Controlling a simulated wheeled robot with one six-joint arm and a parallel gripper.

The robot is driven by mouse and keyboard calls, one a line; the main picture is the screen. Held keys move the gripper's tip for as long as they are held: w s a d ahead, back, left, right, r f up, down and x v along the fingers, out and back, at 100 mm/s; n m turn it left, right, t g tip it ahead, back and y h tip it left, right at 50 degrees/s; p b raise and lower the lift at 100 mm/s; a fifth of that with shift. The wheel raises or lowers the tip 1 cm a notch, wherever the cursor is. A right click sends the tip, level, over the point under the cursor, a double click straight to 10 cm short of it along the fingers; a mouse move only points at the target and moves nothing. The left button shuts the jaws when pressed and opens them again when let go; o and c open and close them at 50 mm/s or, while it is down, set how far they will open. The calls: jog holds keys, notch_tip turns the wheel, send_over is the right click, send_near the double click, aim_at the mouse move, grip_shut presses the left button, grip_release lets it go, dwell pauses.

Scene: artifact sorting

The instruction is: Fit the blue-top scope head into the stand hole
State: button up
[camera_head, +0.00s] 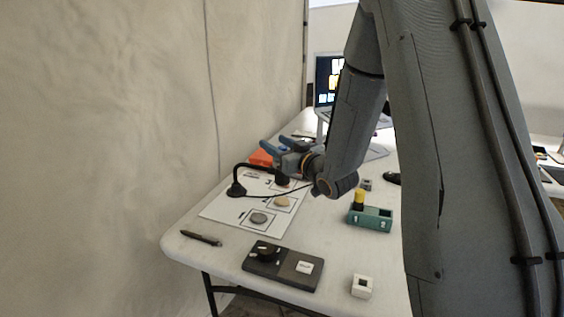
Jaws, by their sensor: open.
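No scope head with a blue top can be made out; the gripper and arm hide part of the table. A black stand-like device (236,188) with a bent arm and a dark head stands on a white sheet, below and nearer than the gripper. I cannot tell whether it is the scope's stand. A white block with a dark square opening (362,287) sits at the near right. The gripper appears to hold nothing.
The white sheet (225,207) bears stones in printed squares. A teal tray (371,218) with a yellow cylinder (359,199) lies right of centre. A dark box (283,266), a pen (201,238), an orange item (261,157) and a laptop also show. A fabric wall borders the left.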

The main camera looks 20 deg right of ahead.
jog(key=shift+w+a, duration=0.15)
jog(key=shift+w, duration=0.2)
jog(key=shift+c, duration=0.6)
grip_shut()
